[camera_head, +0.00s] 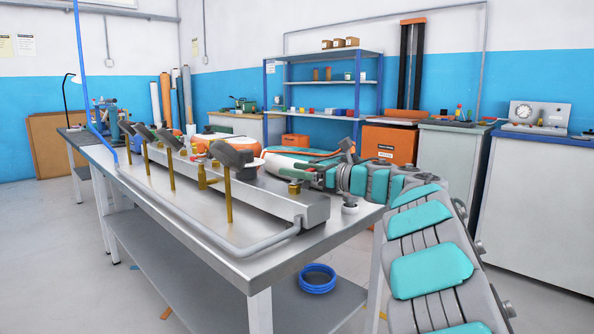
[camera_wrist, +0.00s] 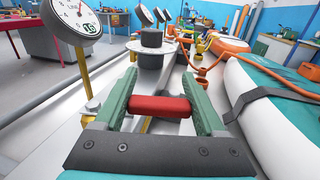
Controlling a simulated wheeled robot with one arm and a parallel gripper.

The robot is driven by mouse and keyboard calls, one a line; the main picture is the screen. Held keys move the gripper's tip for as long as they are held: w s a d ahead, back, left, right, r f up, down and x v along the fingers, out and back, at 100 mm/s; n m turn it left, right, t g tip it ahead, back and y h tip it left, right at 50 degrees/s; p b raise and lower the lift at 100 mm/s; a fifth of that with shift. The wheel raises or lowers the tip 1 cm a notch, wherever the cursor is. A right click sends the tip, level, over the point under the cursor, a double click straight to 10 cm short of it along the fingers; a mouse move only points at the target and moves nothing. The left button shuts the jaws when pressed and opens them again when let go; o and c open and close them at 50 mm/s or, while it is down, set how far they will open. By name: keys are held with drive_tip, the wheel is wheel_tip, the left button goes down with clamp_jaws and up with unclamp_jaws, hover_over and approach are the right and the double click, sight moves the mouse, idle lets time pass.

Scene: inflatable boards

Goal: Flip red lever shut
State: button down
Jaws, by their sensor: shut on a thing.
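The red lever (camera_wrist: 160,106) lies crosswise between the two green fingers of my gripper (camera_wrist: 161,104) in the wrist view. The fingers are shut on it, touching its two ends. Brass fittings (camera_wrist: 92,106) show beside the left finger, and the valve body under the lever is mostly hidden. In the head view my gripper (camera_head: 288,172) is at the right end of the grey manifold (camera_head: 270,198) on the metal bench. The lever is too small and covered there to make out.
Several gauges on brass stems stand along the manifold, the nearest (camera_wrist: 68,20) close to my left finger. A white and teal rolled board (camera_wrist: 265,115) with a dark strap lies to the right. Orange hoses (camera_wrist: 208,62) run ahead. A blue coil (camera_head: 317,279) lies on the lower shelf.

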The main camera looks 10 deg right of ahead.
drive_tip(key=shift+s+d+m+t+h+b, duration=0.15)
drive_tip(key=shift+d+m+t+h+b, duration=0.45)
drive_tip(key=shift+b, duration=0.95)
drive_tip(key=shift+s+d+m+t+h+b, duration=0.2)
drive_tip(key=shift+m+t+h+b, duration=0.7)
drive_tip(key=shift+b, duration=0.65)
unclamp_jaws()
drive_tip(key=shift+s+d, duration=0.1)
drive_tip(key=v, duration=0.7)
drive_tip(key=shift+s+b, duration=0.25)
drive_tip(key=shift+b, duration=0.15)
drive_tip(key=shift+d+r, duration=0.1)
